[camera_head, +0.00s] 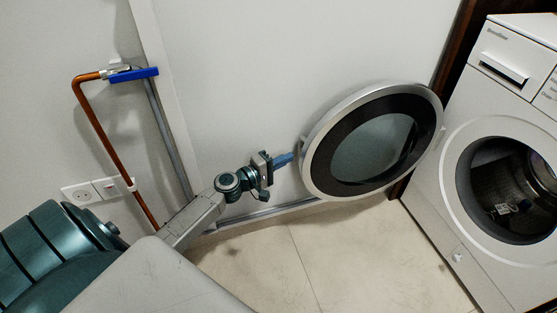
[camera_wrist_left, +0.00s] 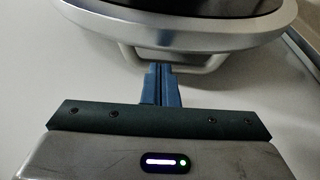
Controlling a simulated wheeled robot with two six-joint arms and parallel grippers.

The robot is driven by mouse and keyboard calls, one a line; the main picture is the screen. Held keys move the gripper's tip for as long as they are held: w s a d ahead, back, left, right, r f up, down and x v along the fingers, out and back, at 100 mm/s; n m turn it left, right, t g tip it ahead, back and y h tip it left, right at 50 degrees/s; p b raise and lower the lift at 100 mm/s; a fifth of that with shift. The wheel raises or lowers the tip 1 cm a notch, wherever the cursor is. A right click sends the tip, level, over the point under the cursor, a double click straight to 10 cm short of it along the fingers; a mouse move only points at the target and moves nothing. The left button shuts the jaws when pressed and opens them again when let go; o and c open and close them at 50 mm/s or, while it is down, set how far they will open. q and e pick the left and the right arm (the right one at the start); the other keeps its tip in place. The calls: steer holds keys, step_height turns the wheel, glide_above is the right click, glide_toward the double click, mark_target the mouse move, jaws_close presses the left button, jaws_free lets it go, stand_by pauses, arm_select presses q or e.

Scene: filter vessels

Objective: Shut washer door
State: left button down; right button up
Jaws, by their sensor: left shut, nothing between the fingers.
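The washer (camera_head: 468,172) stands at the right in the head view. Its round door (camera_head: 372,143), with a silver rim and dark glass, is swung wide open to the left, so the drum opening (camera_head: 510,190) shows. My left gripper (camera_head: 290,158) is shut and empty, at the door's left edge. In the left wrist view, the blue fingers (camera_wrist_left: 161,72) point at the door rim (camera_wrist_left: 180,38). Their tips are close to the door's bar handle (camera_wrist_left: 205,65); I cannot tell whether they touch it. My right gripper is not in view.
A copper pipe (camera_head: 102,135) with a blue-handled valve (camera_head: 134,75) runs down the wall at the left. A wall socket plate (camera_head: 95,190) is beside it. Tiled floor (camera_head: 330,260) in front of the washer is clear. A small pale object (camera_head: 502,209) shows inside the drum.

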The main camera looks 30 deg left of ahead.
mark_target(299, 153)
arm_select(q)
steer(key=shift+x, duration=2.75)
